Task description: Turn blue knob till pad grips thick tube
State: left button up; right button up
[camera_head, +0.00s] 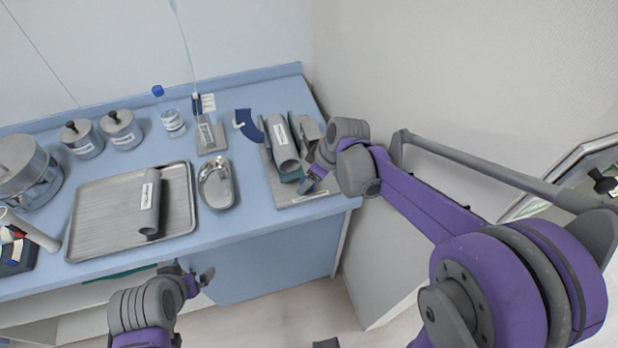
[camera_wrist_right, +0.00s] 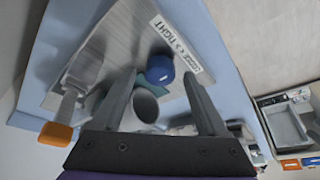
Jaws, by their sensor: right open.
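The blue knob (camera_wrist_right: 160,69) shows in the right wrist view, beside a label reading LOOSE and TIGHT. My right gripper (camera_wrist_right: 159,78) is open, one finger on each side of the knob in that view; I cannot tell whether they touch it. The end of the thick grey tube (camera_wrist_right: 145,105) shows below the knob. In the head view the labelled tube (camera_head: 282,150) lies on the grey fixture plate (camera_head: 306,200), and my right gripper (camera_head: 306,184) reaches its near right side. The pad's contact with the tube is unclear. My left gripper (camera_head: 192,281) is low, before the counter, its jaws unclear.
A metal tray (camera_head: 100,238) with another grey labelled tube (camera_head: 151,200) lies left on the blue counter. A kidney dish (camera_head: 216,186), a bottle (camera_head: 170,118) and lidded canisters (camera_head: 120,130) stand nearby. A wall closes the right side.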

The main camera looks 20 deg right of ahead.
jog(key=shift+f, duration=0.1)
grip_shut()
dwell(0.4)
pick_arm(q)
jog(key=shift+f, duration=0.1)
